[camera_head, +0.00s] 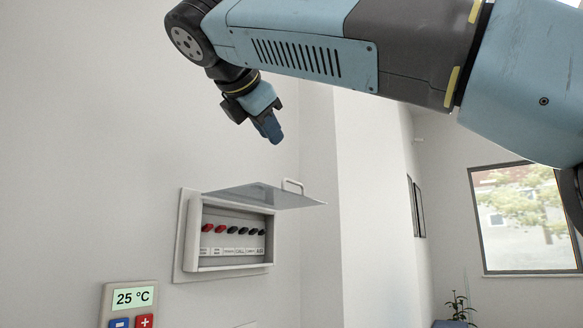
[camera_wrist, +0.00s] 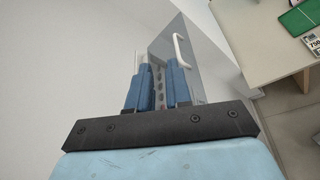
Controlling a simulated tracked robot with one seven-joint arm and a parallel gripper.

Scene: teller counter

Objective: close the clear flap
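The clear flap (camera_head: 262,194) is a grey see-through panel at the top of the wall-mounted switch box (camera_head: 190,235). It is open and sticks out from the wall, roughly level. A pale handle (camera_head: 293,184) stands near its outer edge. My gripper (camera_head: 275,138) is in the air above the flap, apart from it, fingers pointing down. In the wrist view my gripper (camera_wrist: 157,72) shows two blue fingers with a gap and nothing held between them. The flap (camera_wrist: 205,62) and its handle (camera_wrist: 182,50) show beyond the right finger.
Red and dark switches (camera_head: 233,229) sit in a row inside the box. A thermostat (camera_head: 133,298) reading 25 °C is on the wall at lower left. A wall corner stands right of the box. In the wrist view a counter (camera_wrist: 255,45) is at upper right.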

